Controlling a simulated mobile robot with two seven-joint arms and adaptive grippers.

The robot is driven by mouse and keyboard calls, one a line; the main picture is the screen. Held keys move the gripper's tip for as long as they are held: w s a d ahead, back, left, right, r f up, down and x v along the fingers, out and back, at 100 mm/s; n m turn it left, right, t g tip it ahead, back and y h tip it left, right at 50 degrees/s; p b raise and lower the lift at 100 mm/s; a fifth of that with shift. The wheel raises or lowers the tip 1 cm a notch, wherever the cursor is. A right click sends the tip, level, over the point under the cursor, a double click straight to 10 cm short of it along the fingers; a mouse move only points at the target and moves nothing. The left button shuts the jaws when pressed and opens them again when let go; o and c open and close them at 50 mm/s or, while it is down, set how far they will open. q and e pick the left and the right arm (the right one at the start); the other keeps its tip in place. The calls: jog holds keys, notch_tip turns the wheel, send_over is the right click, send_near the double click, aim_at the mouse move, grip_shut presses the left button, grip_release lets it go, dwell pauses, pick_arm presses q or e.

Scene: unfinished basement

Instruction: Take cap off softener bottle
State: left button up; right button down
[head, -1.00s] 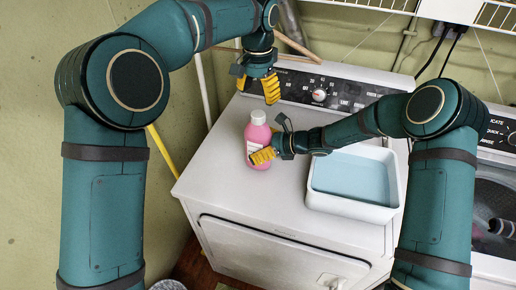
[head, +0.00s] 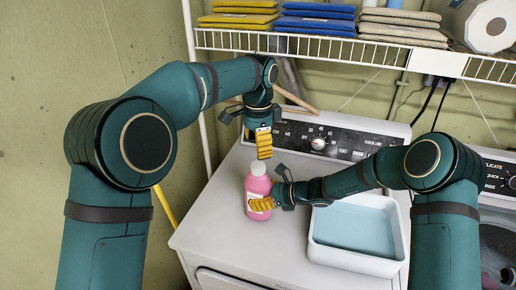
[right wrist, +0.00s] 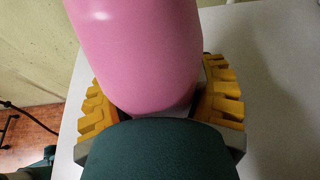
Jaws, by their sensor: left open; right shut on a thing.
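The softener bottle (head: 258,190) is pink with a pale cap (head: 258,169) on its top. It stands upright on the white dryer top in the head view. My right gripper (head: 262,204) is shut on the lower part of the bottle from the right. In the right wrist view the pink bottle (right wrist: 140,50) fills the middle, between the yellow fingers of my right gripper (right wrist: 155,105). My left gripper (head: 264,146) is open and points down just above the cap, with a small gap seen between them. Its far finger is partly hidden.
A white tub (head: 357,236) with a pale blue inside stands right of the bottle on the dryer (head: 225,225). The control panel (head: 330,138) rises behind. A wire shelf (head: 300,43) with folded cloths hangs above. The dryer's front left is clear.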

aim_at(258, 164)
pick_arm(q)
jog(key=m, duration=0.8)
jog(key=shift+m, duration=0.3)
jog(key=m, duration=0.7)
jog(key=shift+m, duration=0.4)
jog(key=shift+f, duration=3.95)
grip_shut()
